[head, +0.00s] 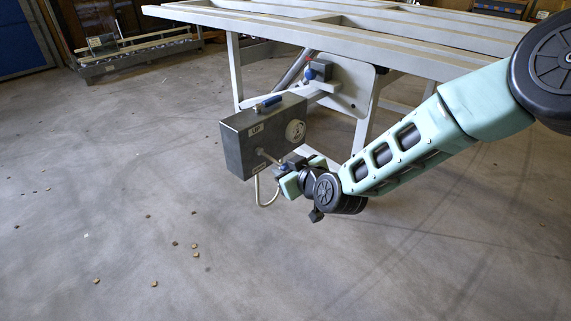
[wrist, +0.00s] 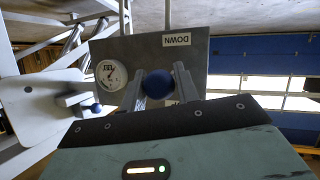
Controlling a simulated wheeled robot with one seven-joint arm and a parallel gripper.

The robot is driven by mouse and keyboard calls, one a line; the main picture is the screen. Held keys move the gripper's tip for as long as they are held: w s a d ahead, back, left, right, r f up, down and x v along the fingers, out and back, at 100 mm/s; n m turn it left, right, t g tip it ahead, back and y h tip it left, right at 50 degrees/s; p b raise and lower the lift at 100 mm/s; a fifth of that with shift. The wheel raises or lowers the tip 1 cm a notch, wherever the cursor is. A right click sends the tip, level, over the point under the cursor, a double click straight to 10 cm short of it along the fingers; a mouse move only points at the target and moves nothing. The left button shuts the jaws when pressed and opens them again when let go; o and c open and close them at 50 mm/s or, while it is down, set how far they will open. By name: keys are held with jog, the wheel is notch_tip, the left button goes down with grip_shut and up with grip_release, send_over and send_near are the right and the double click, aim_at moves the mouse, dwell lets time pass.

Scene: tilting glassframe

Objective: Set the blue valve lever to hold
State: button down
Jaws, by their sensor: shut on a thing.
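A grey valve box (head: 235,150) hangs beside the pale frame, with an UP label (head: 256,131) on its face. A thin lever rod (head: 268,157) sticks out of that face below UP, slanting right and slightly down in the head view. My gripper (head: 285,167) is at its outer end. In the wrist view a blue ball knob (wrist: 158,83) sits between the two fingers, which are shut on it. The DOWN label (wrist: 177,40) appears upside down there. A separate blue handle (head: 268,103) lies on top of the box. The rod's root is hidden in the wrist view.
A round gauge (head: 296,130) is on the box's side. A hose (head: 258,190) loops below it. The pale tilting frame (head: 345,40) stands behind. Small debris (head: 195,246) lies on the otherwise open floor at left.

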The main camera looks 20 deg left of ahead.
jog(key=shift+w+r, duration=0.1)
jog(key=shift+r, duration=0.35)
jog(key=c, duration=1.1)
grip_release()
jog(key=shift+o, duration=0.2)
jog(key=shift+f, duration=0.1)
jog(key=shift+d, duration=0.1)
jog(key=p+v, duration=0.4)
jog(key=v, duration=1.3)
jog(key=shift+d, duration=0.1)
